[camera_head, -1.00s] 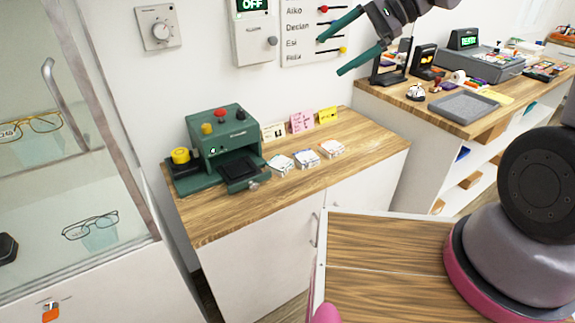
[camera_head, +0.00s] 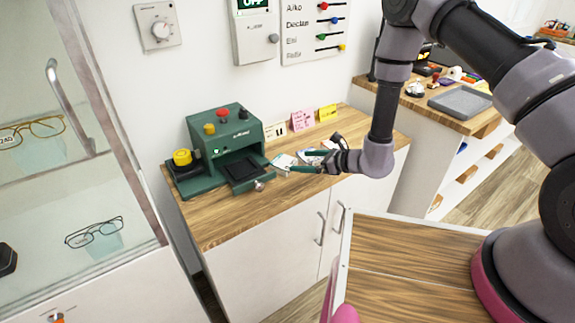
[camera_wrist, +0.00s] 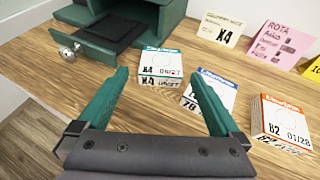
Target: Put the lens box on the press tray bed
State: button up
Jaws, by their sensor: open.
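Three lens boxes lie in a row on the wooden counter. The box with a green band (camera_wrist: 160,64), marked X4 01/27, is the left one; it also shows in the head view (camera_head: 282,161). A blue-banded box (camera_wrist: 217,88) is in the middle and an orange-banded box (camera_wrist: 283,118), marked B2 01/28, is on the right. My gripper (camera_wrist: 158,76) is open and empty, its teal fingertips on either side of the X4 box in the wrist view; I cannot tell the exact gap. The dark press tray bed (camera_head: 243,170) is bare and sticks out of the green press (camera_head: 225,135).
A card reading X4 (camera_wrist: 221,29) and a pink ROTA card (camera_wrist: 280,40) stand behind the boxes. A round knob (camera_wrist: 68,53) is on the tray's front. A glass display cabinet (camera_head: 70,150) stands at left. Counter in front of the boxes is clear.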

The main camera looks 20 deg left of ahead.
aim_at(279, 160)
jog(key=x, duration=0.5)
jog(key=shift+d+f, duration=0.1)
jog(key=shift+f, duration=0.05)
jog(key=shift+x, duration=2.9)
jog(key=shift+w+r, duration=0.1)
jog(key=shift+r, duration=0.15)
jog(key=c, duration=1.2)
